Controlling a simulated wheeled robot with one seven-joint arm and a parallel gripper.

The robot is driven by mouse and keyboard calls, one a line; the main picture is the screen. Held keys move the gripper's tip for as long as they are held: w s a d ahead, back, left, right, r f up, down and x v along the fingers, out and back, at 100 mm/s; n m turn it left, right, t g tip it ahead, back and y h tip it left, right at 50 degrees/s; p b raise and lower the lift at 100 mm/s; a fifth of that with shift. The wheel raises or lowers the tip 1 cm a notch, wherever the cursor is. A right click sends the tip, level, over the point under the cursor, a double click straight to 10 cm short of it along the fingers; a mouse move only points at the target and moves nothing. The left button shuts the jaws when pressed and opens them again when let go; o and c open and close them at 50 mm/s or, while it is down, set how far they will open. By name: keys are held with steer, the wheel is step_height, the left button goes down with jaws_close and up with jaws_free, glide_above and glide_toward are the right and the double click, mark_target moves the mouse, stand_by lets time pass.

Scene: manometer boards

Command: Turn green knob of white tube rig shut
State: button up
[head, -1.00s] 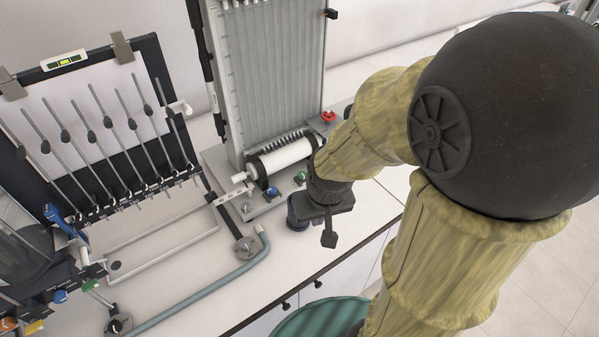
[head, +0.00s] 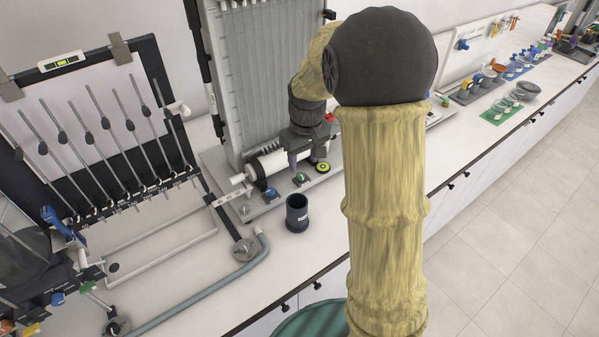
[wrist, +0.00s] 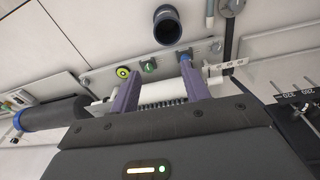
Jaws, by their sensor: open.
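The rig with the white horizontal tube (head: 285,157) has a tall grey ribbed panel (head: 262,70) on a grey base plate (head: 240,212). The green knob (head: 300,178) sits on the front of that plate, between a blue knob (head: 271,192) and a yellow-ringed black knob (head: 322,166). In the wrist view the green knob (wrist: 148,66) shows beyond and between the fingertips. My gripper (wrist: 156,84) is open and empty, its two purple fingers apart above the white tube. In the head view my gripper (head: 305,157) is just behind the green knob, not touching it.
A dark cup (head: 297,213) stands in front of the plate. A grey-green hose (head: 205,288) and a white-backed tube board (head: 95,100) are on the left.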

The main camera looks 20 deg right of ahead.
mark_target(299, 174)
steer(key=w+d+f+n, duration=0.1)
steer(key=w+n, duration=0.1)
steer(key=w, duration=0.4)
steer(key=w+d+f+n+g, duration=0.1)
steer(key=w, duration=0.6)
steer(key=shift+w+d+f+n, duration=0.15)
steer(key=shift+w+d+n, duration=0.15)
steer(key=shift+d+n, duration=0.1)
step_height(299, 174, down, 17)
steer(key=p, duration=0.5)
steer(key=shift+f, duration=0.2)
steer(key=shift+c, duration=0.3)
steer(key=c, duration=0.9)
